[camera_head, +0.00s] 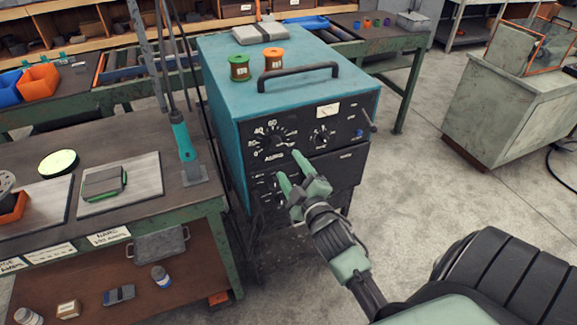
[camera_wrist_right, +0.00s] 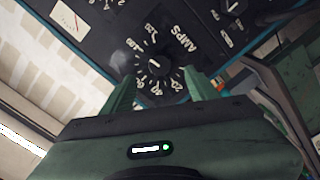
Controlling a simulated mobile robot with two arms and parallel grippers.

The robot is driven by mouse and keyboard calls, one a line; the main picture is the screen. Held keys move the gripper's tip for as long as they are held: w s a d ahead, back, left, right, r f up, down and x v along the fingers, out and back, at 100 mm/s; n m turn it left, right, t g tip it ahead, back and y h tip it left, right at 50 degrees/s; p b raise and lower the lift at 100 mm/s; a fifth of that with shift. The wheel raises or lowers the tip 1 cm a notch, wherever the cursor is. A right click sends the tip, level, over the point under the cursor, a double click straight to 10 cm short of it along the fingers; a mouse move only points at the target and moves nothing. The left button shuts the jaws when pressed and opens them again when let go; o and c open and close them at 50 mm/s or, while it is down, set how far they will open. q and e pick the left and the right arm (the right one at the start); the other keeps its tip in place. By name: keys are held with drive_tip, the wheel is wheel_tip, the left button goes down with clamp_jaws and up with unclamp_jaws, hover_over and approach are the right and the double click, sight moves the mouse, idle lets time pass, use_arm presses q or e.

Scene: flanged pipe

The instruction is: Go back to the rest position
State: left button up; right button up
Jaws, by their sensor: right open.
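My right gripper (camera_head: 289,173) is open in front of the black control panel of a teal welding machine (camera_head: 222,75). Its two green fingers point at the panel, below and right of the large AMPS dial (camera_head: 273,138) in the head view. In the right wrist view the fingers (camera_wrist_right: 160,92) stand apart on either side, with the AMPS dial (camera_wrist_right: 153,65) beyond and between them. Nothing is held between the fingers. Whether a fingertip touches the panel I cannot tell. My left gripper is in neither view.
The machine carries a black handle (camera_head: 298,72), a green spool (camera_head: 239,67) and an orange spool (camera_head: 274,59) on top. A workbench (camera_head: 120,225) stands at left, with a teal-handled tool (camera_head: 182,140) at its edge. A grey cabinet (camera_head: 500,110) stands at right. Floor between is clear.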

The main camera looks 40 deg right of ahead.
drive_tip(key=s+a+f+m+g+y, duration=0.1)
drive_tip(key=s+a+f+g, duration=0.25)
drive_tip(key=f, duration=0.85)
drive_tip(key=s+a+f+m+g+y, duration=0.15)
drive_tip(key=s+f, duration=0.25)
drive_tip(key=f, duration=0.9)
drive_tip(key=s+a+f+m+g+y, duration=0.1)
drive_tip(key=s+a+f+g, duration=0.25)
drive_tip(key=f, duration=0.85)
drive_tip(key=s+a+f+g, duration=0.1)
drive_tip(key=s+f+g, duration=0.1)
drive_tip(key=s+f, duration=0.4)
drive_tip(key=s+a+f+m+g, duration=0.1)
drive_tip(key=s+f+g, duration=0.2)
drive_tip(key=s, duration=1.3)
drive_tip(key=s+a+f+m+g+b, duration=0.1)
drive_tip(key=s+a+f+g, duration=0.1)
drive_tip(key=s+f, duration=0.8)
drive_tip(key=shift+s+g+y, duration=0.45)
drive_tip(key=shift+s, duration=0.15)
